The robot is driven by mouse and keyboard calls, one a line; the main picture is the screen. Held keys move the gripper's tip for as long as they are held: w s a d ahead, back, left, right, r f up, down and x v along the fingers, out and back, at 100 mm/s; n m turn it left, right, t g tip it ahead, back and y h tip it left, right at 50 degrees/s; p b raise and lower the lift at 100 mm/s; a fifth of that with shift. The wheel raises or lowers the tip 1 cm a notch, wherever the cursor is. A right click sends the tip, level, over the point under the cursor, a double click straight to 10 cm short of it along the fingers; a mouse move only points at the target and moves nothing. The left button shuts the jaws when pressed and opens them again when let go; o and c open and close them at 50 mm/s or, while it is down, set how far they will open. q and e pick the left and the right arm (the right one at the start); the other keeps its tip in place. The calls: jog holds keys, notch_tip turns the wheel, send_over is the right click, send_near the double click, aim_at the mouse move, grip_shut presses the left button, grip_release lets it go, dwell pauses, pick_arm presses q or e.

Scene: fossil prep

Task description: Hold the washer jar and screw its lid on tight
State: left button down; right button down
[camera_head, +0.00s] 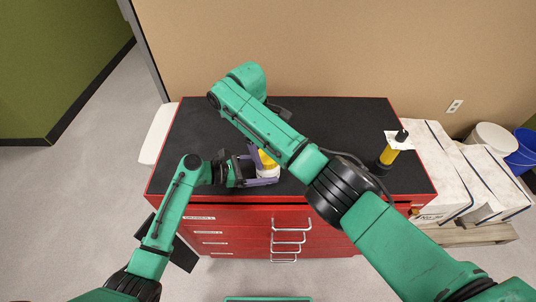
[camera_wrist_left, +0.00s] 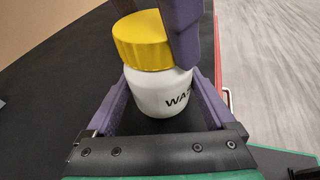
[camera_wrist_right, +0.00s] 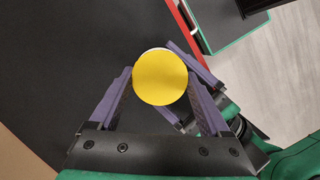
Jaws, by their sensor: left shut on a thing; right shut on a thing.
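The washer jar (camera_wrist_left: 158,92) is white with black lettering and stands upright on the black top of the red cabinet. Its yellow lid (camera_wrist_left: 142,40) sits on the jar's mouth; the head view shows the lid (camera_head: 266,160) partly behind my right arm. My left gripper (camera_head: 268,171) is shut on the jar body from the side, a finger on each side in the left wrist view. My right gripper (camera_wrist_right: 160,82) is above the jar, with its fingers shut around the yellow lid (camera_wrist_right: 160,77). The threads between lid and jar are hidden.
A yellow and black bottle-like object (camera_head: 388,152) stands at the right of the red cabinet (camera_head: 240,217). White blocks (camera_head: 430,160) lie beyond the cabinet's right side, with a white bucket (camera_head: 492,137) and a blue bucket (camera_head: 524,150). The cabinet top's left part is clear.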

aim_at(270, 156)
jog(key=shift+m, duration=1)
grip_release()
jog(key=shift+w+d+r, duration=0.1)
jog(key=shift+w+r, duration=0.2)
jog(key=shift+r, duration=0.45)
jog(key=shift+s+r, duration=0.2)
jog(key=shift+r, duration=0.8)
